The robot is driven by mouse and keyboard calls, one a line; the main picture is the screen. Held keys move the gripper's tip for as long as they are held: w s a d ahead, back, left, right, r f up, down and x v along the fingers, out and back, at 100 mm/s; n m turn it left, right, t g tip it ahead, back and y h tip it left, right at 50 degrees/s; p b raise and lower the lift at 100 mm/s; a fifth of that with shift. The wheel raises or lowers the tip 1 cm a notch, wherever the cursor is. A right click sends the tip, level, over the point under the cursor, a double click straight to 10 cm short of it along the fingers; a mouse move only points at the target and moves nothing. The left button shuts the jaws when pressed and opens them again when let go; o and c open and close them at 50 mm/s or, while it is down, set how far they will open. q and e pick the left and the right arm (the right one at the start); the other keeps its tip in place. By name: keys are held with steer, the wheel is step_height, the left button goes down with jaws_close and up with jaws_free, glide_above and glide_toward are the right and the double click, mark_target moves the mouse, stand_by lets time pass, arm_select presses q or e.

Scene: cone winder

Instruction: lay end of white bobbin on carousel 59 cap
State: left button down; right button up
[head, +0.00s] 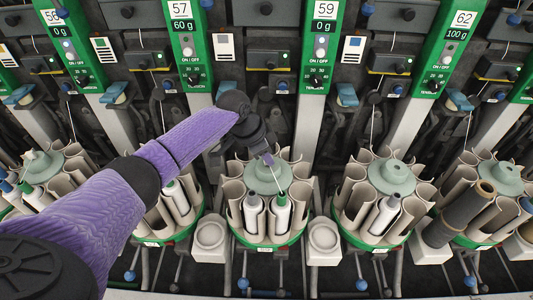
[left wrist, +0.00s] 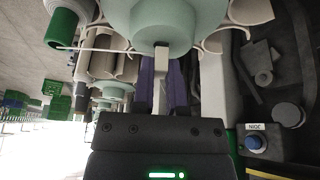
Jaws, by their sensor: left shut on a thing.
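The carousel (head: 238,207) below the panel marked 59 has a pale green cap (head: 259,174) on top, which fills the upper middle of the left wrist view (left wrist: 183,14). Two white bobbins stand in its front pockets: one with a dark tip (head: 253,213) and one with a green tip (head: 281,215). My left gripper (head: 268,159) is over the cap, shut on a thin white yarn end. The yarn (head: 277,182) runs down towards the green-tipped bobbin; it also shows in the left wrist view (left wrist: 95,49). The cap's contact with the yarn is unclear. My right gripper is not in view.
A similar carousel (head: 390,180) stands to the right, and others stand at both sides. Empty round cream holders (head: 324,238) sit between carousels. Green panels (head: 322,45) and dark machine parts rise behind. Blue-knobbed levers (head: 243,283) stick up in front.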

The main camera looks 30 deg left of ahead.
arm_select(q)
steer(key=shift+f, duration=0.2)
stand_by(0.6)
steer(key=shift+c, duration=0.5)
jaws_free()
steer(key=shift+p, duration=0.3)
step_height(320, 180, up, 3)
steer(key=p, duration=0.3)
steer(key=shift+r, duration=0.2)
step_height(320, 180, up, 4)
steer(key=p, duration=0.3)
steer(key=shift+f+p, duration=0.1)
steer(key=shift+p, duration=0.3)
steer(key=shift+f, duration=0.15)
